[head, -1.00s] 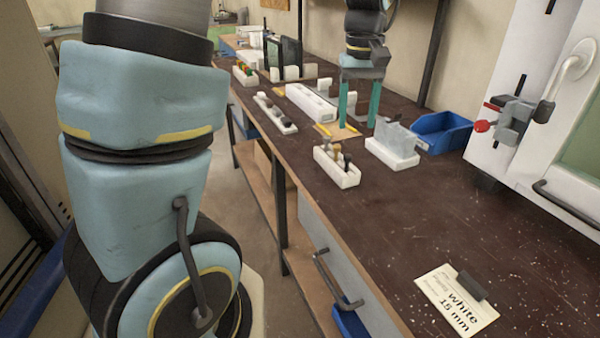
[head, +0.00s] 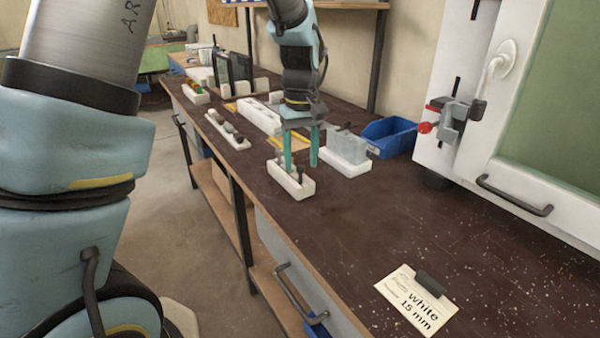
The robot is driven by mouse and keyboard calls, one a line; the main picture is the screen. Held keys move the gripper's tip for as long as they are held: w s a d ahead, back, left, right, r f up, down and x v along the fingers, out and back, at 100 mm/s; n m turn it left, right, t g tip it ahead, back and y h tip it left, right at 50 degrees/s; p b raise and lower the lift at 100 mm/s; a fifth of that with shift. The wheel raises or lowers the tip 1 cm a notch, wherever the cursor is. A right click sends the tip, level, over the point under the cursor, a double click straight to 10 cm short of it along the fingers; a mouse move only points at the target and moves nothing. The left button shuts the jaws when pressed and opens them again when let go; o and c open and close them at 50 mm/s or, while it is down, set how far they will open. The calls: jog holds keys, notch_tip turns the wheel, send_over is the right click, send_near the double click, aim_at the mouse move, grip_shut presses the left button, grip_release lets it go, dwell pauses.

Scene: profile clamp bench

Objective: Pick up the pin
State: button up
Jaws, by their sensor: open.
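My gripper (head: 301,165) has two teal fingers, open and pointing down with a gap between them. It is over a small white block (head: 297,190) that holds upright pins. One dark pin (head: 300,173) shows between the fingers, near the left one. The left finger comes down in front of or into the block area and hides other pins. The right fingertip is just right of the block's back end. I cannot tell whether a finger touches a pin or the block.
A white stand with a grey plate (head: 346,146) is close to the right of my gripper, with a blue bin (head: 389,137) behind. A long white block (head: 259,117) lies behind. A card (head: 416,300) reading "white 15 mm" lies in front.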

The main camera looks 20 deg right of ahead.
aim_at(301, 179)
jog(key=shift+f, duration=1.45)
jog(key=shift+c, duration=0.2)
grip_shut()
jog(key=shift+w, duration=0.1)
